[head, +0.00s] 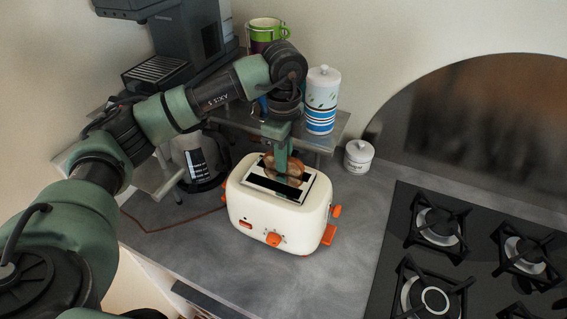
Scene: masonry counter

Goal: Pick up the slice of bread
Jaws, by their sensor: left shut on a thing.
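The slice of bread (293,169) is brown and stands upright in a slot of the cream toaster (262,207), its upper part showing above the slot. My left gripper (283,172) reaches down from above, at the toaster's top, and is shut on the bread. The bread's lower part is hidden inside the toaster. The toaster has orange levers and an orange knob. My right gripper is not in view.
A gas hob (392,245) lies to the right. A coffee machine (184,40) and a kettle (196,160) are at the left. Grey counter is free in front of the toaster.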

